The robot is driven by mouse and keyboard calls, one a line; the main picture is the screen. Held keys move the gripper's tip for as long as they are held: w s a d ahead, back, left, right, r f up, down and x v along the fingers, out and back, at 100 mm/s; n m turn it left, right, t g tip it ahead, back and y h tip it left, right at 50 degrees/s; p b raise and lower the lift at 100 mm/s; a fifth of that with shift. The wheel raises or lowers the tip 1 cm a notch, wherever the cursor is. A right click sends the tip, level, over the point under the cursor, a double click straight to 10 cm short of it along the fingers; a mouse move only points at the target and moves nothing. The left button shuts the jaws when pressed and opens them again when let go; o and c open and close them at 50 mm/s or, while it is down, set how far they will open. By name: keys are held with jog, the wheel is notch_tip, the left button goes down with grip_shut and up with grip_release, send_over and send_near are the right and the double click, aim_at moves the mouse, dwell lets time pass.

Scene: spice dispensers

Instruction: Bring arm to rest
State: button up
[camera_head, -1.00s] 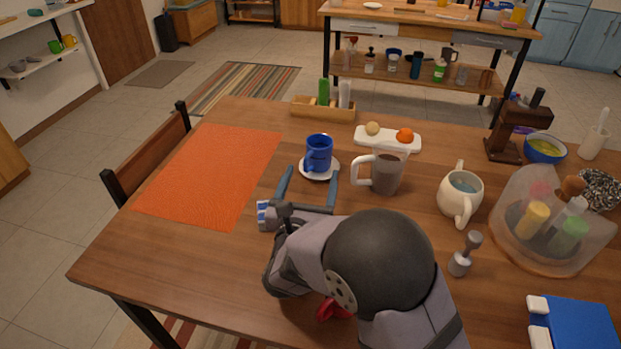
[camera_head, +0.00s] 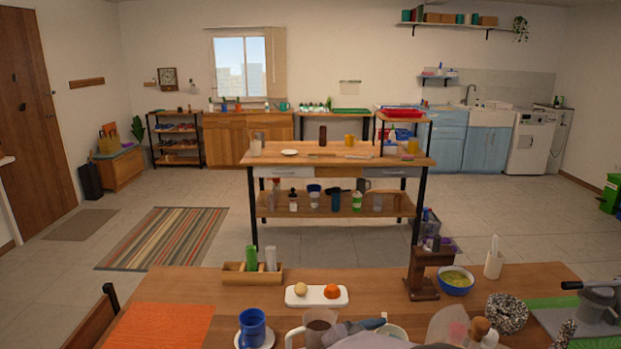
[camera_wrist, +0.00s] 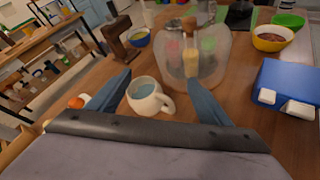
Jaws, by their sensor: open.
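My gripper (camera_wrist: 158,98) is open in the wrist view, with its two blue fingers spread wide and nothing held between them. A white round mug with bluish liquid (camera_wrist: 148,97) shows between the fingers, beyond the gripper; I cannot tell the exact gap. In the head view part of my arm (camera_head: 362,328) shows at the bottom edge, in front of the mugs. The blue cup (camera_head: 252,325) stands on its white saucer (camera_head: 268,342), apart from my arm.
A clear container with spice bottles (camera_wrist: 220,68) stands beyond the right finger. A blue box (camera_wrist: 287,88) is at right. A tall glass mug (camera_head: 318,324), a white tray with two round items (camera_head: 316,303) and a wooden holder (camera_head: 236,276) stand on the table. An orange mat (camera_head: 165,325) lies left.

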jog(key=s+d+r+m+g+p, duration=0.35)
jog(key=s+d+m+g, duration=0.2)
jog(key=s, duration=0.25)
jog(key=s+a+f+m+g+y+p, duration=0.1)
jog(key=s+a+m+y+p, duration=0.1)
jog(key=s+m+y, duration=0.3)
jog(key=s+a+f+m+g+y+p, duration=0.2)
jog(key=s+m, duration=0.5)
jog(key=m, duration=0.4)
jog(key=a+y+p, duration=0.1)
jog(key=a+y, duration=0.1)
jog(key=y, duration=0.1)
jog(key=shift+s+a+f+p, duration=0.3)
jog(key=shift+s+a, duration=0.05)
jog(key=shift+s, duration=0.05)
